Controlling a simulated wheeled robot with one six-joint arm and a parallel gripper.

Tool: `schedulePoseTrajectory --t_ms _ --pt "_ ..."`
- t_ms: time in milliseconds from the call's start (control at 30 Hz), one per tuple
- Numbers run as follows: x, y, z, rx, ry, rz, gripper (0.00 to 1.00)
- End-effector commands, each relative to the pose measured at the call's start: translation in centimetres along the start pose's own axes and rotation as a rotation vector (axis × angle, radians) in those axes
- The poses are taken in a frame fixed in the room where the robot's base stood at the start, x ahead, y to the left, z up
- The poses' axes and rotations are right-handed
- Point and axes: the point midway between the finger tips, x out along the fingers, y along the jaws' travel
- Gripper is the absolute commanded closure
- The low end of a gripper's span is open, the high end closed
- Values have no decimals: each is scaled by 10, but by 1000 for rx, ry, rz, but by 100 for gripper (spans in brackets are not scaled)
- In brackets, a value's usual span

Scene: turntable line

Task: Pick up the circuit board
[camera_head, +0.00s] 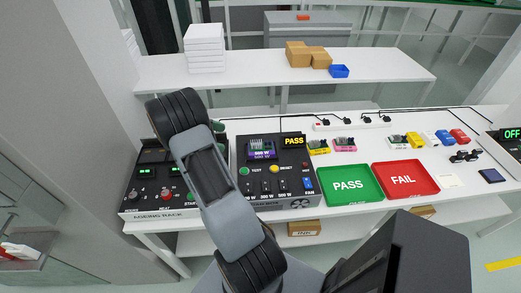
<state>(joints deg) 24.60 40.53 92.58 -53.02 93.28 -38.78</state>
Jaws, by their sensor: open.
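A small part with grey fins on a purple base (262,149) sits on top of the black test station (290,160), beside a lit yellow PASS sign (293,141). It may be a circuit board, but it is too small to tell. A yellow-green part (318,147) and a pink part (344,145) lie to its right on the white bench. My arm rises across the left middle of the view, in front of the bench. My gripper is not visible.
A green PASS tray (350,185) and a red FAIL tray (405,180) lie right of the station. An aging rack (155,195) stands left, partly behind my arm. Small coloured items (444,137) sit at the back right. A white shelf (390,72) stands behind.

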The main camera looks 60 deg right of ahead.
Motion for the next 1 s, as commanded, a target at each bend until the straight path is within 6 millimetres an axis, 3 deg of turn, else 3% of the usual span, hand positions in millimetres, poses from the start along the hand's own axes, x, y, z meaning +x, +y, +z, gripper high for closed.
schedulePoseTrajectory --t_ms 400,833,1000 --pt "70 2 1 -12 -20 -8 0" --pt "95 2 0 -12 -19 -7 0" --pt "115 1 2 -13 -19 -9 0"
